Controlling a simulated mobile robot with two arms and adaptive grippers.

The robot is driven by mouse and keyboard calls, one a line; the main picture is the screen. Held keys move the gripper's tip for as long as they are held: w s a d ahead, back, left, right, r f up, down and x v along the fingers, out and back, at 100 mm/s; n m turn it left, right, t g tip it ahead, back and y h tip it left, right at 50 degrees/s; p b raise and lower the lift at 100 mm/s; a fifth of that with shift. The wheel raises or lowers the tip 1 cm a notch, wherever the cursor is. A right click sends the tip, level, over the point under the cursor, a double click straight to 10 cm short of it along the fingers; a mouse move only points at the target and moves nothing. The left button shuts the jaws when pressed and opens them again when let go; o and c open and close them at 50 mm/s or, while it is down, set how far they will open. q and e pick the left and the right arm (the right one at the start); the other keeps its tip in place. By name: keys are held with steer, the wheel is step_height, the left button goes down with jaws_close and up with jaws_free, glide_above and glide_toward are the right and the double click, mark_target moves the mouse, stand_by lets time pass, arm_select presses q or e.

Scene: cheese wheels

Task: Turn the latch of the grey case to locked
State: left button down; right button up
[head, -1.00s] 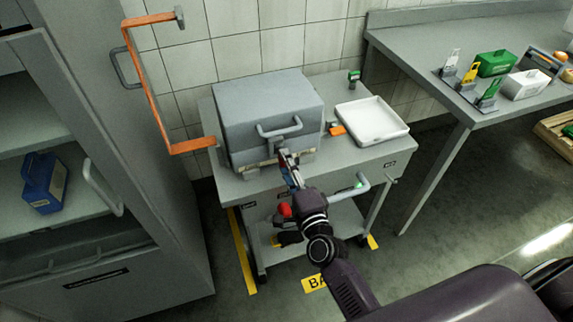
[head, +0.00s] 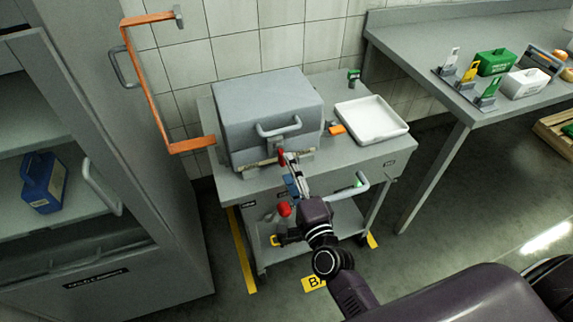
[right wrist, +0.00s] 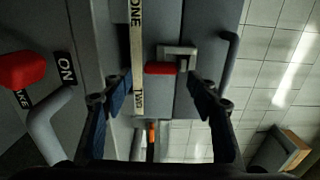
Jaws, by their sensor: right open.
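The grey case (head: 262,105) stands on the grey cart, its lid down and its handle (head: 280,128) facing me. A small red latch (head: 281,157) shows low on its front. In the right wrist view the red latch (right wrist: 160,68) lies beside a grey bracket (right wrist: 179,52), ahead of and between my fingers. My right gripper (head: 291,172) is open and empty, just in front of the latch. In the right wrist view its two fingers (right wrist: 157,100) stand apart on either side, with no clear contact on the latch. My left gripper is not in view.
A white tray (head: 372,122) and an orange item (head: 337,129) are right of the case on the cart (head: 355,162). A red knob (head: 284,208) is below the cart's front edge. An orange frame (head: 150,95) stands left, near the open cabinet (head: 100,150). A bench (head: 430,45) is at right.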

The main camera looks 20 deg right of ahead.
steer(key=s, duration=0.9)
steer(key=shift+d, duration=0.15)
steer(key=shift+s, duration=0.1)
steer(key=s+f+n+g, duration=0.3)
steer(key=s+f+n, duration=0.1)
steer(key=f, duration=0.8)
steer(key=s+a+f+n+g+y, duration=0.1)
steer(key=s+f+n+g, duration=0.25)
steer(key=f, duration=0.75)
steer(key=s+f+n+g, duration=0.3)
steer(key=s+f+n, duration=0.15)
steer(key=f, duration=0.75)
steer(key=s+d+f+n+g, duration=0.2)
steer(key=s+f, duration=0.3)
steer(key=s, duration=0.3)
steer(key=s+d+f+n+g+h, duration=0.1)
steer(key=s+d+f+n+g, duration=0.1)
steer(key=s+f, duration=0.3)
steer(key=s+d+f+n+g, duration=0.2)
steer(key=s+f, duration=0.4)
steer(key=s, duration=0.6)
steer(key=shift+s+d+n+g+h, duration=0.35)
steer(key=shift+n+g, duration=0.4)
steer(key=shift+n, duration=0.35)
